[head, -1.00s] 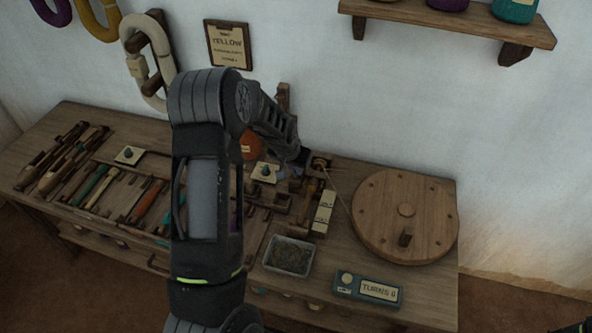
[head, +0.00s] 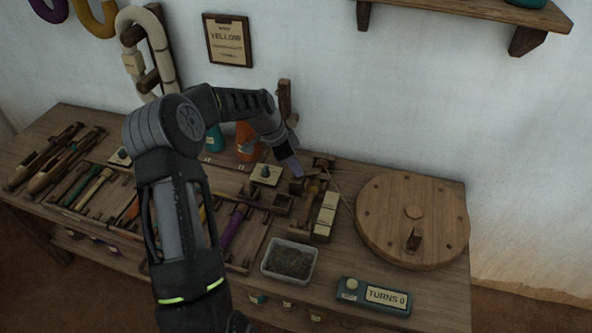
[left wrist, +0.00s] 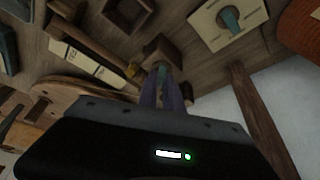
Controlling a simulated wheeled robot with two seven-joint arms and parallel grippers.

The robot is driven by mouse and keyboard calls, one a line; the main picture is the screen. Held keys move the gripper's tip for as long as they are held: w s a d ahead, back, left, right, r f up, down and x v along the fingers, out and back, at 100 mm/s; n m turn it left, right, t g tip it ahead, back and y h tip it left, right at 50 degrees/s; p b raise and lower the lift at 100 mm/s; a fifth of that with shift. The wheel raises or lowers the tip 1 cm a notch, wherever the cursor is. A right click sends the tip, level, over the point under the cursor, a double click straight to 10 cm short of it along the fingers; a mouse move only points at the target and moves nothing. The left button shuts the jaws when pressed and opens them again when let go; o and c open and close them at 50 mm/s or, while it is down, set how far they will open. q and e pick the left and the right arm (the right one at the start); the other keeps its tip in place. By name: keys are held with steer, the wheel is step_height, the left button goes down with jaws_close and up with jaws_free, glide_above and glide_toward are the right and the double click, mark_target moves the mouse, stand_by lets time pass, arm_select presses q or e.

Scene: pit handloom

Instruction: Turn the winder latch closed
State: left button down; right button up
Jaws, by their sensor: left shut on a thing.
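My left gripper (head: 291,165) reaches down over the winder (head: 312,182), a small wooden mechanism at the back of the bench. In the left wrist view my left gripper (left wrist: 163,88) is shut on a small teal piece (left wrist: 162,73) beside a wooden block (left wrist: 162,50). The fingers hide most of this piece, and I cannot tell for certain that it is the latch or how far it is turned. A block with cream labels (head: 326,213) stands just right of the winder. My right gripper is not in view.
A round wooden wheel (head: 385,210) with a peg stands at the right. A tray (head: 290,262) and a counter box (head: 374,297) stand at the front. A cream plate with a knob (head: 265,174) and an orange cone (head: 247,140) are close left of my gripper.

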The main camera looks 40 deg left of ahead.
arm_select(q)
steer(key=m+g, duration=0.1)
steer(key=m, duration=0.2)
steer(key=m+g+h, duration=0.1)
steer(key=m, duration=0.2)
steer(key=shift+w+a+b, duration=0.1)
steer(key=shift+a+b, duration=0.05)
steer(key=shift+b, duration=0.25)
steer(key=shift+m, duration=0.3)
steer(key=c, duration=1.5)
jaws_free()
steer(key=shift+r, duration=0.1)
steer(key=w+v, duration=0.1)
steer(key=v, duration=0.6)
steer(key=shift+s+a+r, duration=0.2)
steer(key=shift+s+r, duration=0.05)
steer(key=shift+s, duration=0.2)
